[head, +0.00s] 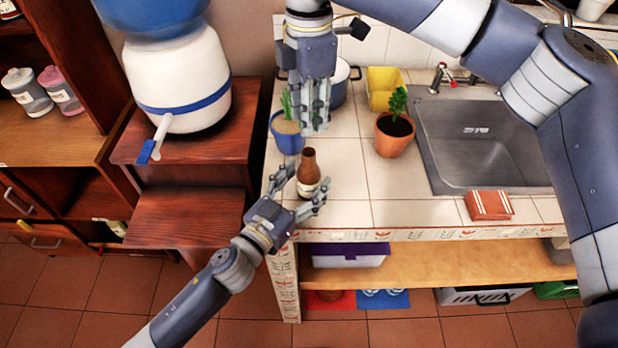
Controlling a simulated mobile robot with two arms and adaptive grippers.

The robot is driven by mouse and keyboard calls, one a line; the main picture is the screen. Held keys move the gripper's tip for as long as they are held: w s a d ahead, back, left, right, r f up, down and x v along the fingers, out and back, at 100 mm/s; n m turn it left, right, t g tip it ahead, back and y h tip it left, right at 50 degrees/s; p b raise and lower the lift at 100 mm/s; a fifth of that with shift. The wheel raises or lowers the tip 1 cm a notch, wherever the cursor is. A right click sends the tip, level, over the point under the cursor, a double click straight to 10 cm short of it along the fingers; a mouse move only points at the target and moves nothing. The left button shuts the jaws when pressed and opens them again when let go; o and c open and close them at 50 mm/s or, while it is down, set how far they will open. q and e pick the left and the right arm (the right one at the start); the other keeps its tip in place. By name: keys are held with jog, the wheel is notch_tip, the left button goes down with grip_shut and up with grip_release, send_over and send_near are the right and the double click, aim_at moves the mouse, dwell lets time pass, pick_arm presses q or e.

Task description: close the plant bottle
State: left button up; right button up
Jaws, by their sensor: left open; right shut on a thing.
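A brown bottle (308,166) stands upright on the white tiled counter, near its left end. My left gripper (303,182) is open, with one finger on the left of the bottle and the other at its front right. I cannot tell whether the fingers touch it. My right gripper (315,130) points down above and behind the bottle, apart from it. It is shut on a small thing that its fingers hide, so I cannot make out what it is. No cap shows clearly on the bottle or on the counter.
A blue pot (287,139) and a terracotta pot (394,136) with plants stand behind the bottle, left and right. The counter right of the bottle is clear.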

pick_arm(q)
jog(key=shift+x, duration=0.9)
grip_shut()
pick_arm(e)
send_over(309, 152)
jog(key=shift+f, duration=2.45)
jog(key=shift+f, duration=0.1)
jog(key=shift+f, duration=0.8)
jog(key=shift+f, duration=0.55)
